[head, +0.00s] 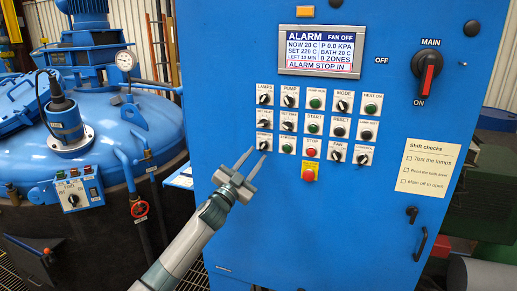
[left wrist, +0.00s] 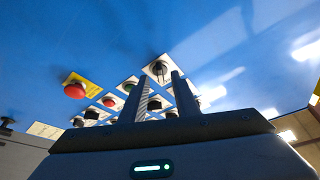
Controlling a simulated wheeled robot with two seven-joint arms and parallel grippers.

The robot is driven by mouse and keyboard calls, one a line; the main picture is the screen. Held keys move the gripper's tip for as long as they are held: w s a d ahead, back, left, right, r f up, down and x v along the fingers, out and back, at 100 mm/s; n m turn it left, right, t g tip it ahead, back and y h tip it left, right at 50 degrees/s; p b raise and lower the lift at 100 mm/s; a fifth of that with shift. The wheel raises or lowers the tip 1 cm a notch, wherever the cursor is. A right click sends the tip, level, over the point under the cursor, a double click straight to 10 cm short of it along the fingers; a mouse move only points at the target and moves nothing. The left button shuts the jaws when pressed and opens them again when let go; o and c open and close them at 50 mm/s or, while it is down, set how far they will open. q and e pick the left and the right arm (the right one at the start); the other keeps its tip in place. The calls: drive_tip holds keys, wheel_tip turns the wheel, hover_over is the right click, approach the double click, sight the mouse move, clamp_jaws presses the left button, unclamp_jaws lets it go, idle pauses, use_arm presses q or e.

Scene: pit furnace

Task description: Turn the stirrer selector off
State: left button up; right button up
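The stirrer selector (head: 263,145) looks to be the black knob on a white plate at the lower left of the button block on the blue cabinet; its small label is hard to read. In the left wrist view the knob (left wrist: 158,68) is just beyond the fingertips, between their lines. Which way it points is hard to tell. My left gripper (head: 257,154) is open and empty, just below and in front of this knob; its fingers (left wrist: 158,80) stand apart on either side. I see no clear contact. My right gripper is not in view.
A green button (head: 287,148) is to the right of the knob. A red stop button on yellow (head: 309,174) is farther right. The display (head: 320,52) reads ALARM, fan off. The main switch (head: 428,75) is upper right. A blue furnace vessel (head: 100,130) stands left.

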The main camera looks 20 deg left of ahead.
sight(261, 149)
use_arm(q)
drive_tip(key=shift+p+x, duration=0.35)
drive_tip(key=shift+x, duration=1.15)
clamp_jaws()
